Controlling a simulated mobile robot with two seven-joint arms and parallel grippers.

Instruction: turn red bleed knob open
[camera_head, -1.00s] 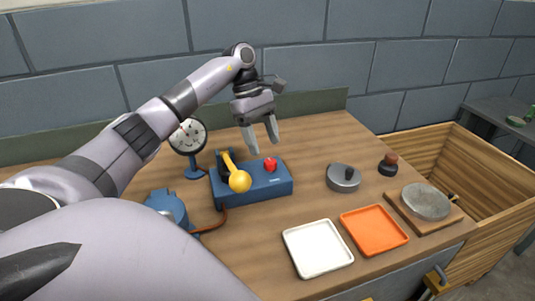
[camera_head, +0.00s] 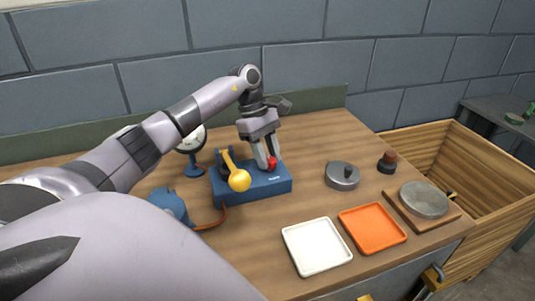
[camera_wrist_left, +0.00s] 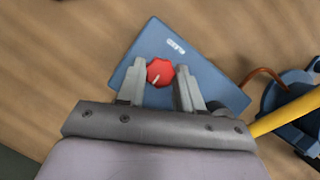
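The red bleed knob (camera_head: 272,163) sits on top of a blue block (camera_head: 262,184) on the wooden bench. My left gripper (camera_head: 266,164) points down over the block, with its fingertips at the knob. In the left wrist view the red knob (camera_wrist_left: 160,72), with a pale pointer line, lies between the two fingers of my left gripper (camera_wrist_left: 161,74). The fingers are spread with one on each side of it; I cannot tell whether they touch it. My right gripper is in neither view.
A yellow lever (camera_head: 238,179) stands just left of the knob. A gauge (camera_head: 191,141) is behind it. A white tray (camera_head: 318,268), an orange tray (camera_head: 372,228), a grey lidded pot (camera_head: 342,176) and a round metal disc (camera_head: 424,200) lie to the right.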

